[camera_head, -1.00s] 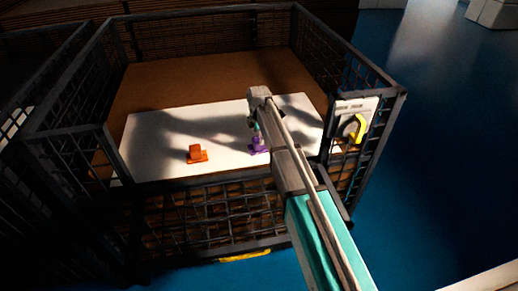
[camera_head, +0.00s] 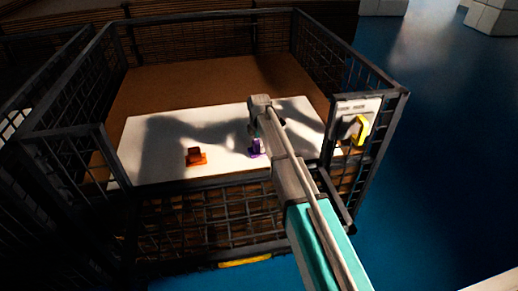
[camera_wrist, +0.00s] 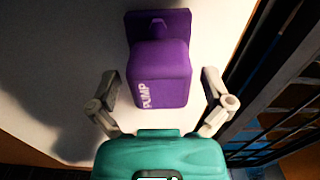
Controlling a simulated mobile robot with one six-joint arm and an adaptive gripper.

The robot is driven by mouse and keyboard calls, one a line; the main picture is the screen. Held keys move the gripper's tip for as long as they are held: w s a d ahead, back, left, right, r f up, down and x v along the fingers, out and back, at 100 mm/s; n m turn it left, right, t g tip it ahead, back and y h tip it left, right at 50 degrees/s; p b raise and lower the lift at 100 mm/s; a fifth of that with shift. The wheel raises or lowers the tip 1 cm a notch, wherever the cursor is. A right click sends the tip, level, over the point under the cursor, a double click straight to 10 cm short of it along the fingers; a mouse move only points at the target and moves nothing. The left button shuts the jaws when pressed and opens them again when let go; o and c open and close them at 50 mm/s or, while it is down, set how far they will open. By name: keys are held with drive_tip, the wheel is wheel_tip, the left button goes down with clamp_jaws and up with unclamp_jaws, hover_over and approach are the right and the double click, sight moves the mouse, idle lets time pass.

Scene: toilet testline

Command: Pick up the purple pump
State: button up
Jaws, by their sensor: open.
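The purple pump (camera_head: 255,147) stands on a white board (camera_head: 150,133) inside a wire-mesh crate, partly hidden by my arm in the head view. In the wrist view the purple pump (camera_wrist: 160,72) fills the upper middle, with "PUMP" lettered on its side. My gripper (camera_wrist: 158,88) is open, its two grey fingers spread to the left and right of the pump's near end. I see no clear contact between fingers and pump. In the head view the fingers are hidden behind my arm.
An orange part (camera_head: 196,157) sits on the board left of the pump. The crate's mesh wall (camera_wrist: 285,65) is close to the right finger. A white and yellow device (camera_head: 357,124) hangs on the crate's right corner. The brown crate floor behind the board is clear.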

drive_tip(key=c, duration=1.3)
drive_tip(key=shift+r, duration=0.15)
wheel_tip(320, 180, up, 3)
drive_tip(key=p, duration=0.3)
drive_tip(key=s+d+r+p, duration=0.2)
drive_tip(key=s+r+p, duration=0.3)
drive_tip(key=s, duration=0.1)
drive_tip(key=s+d+r+p, duration=0.2)
drive_tip(key=s+r+p, duration=0.2)
drive_tip(key=s, duration=0.3)
drive_tip(key=shift+d+r+p, duration=0.25)
drive_tip(key=shift+r+p, duration=0.1)
drive_tip(key=shift+p, duration=0.15)
drive_tip(key=shift+s, duration=0.1)
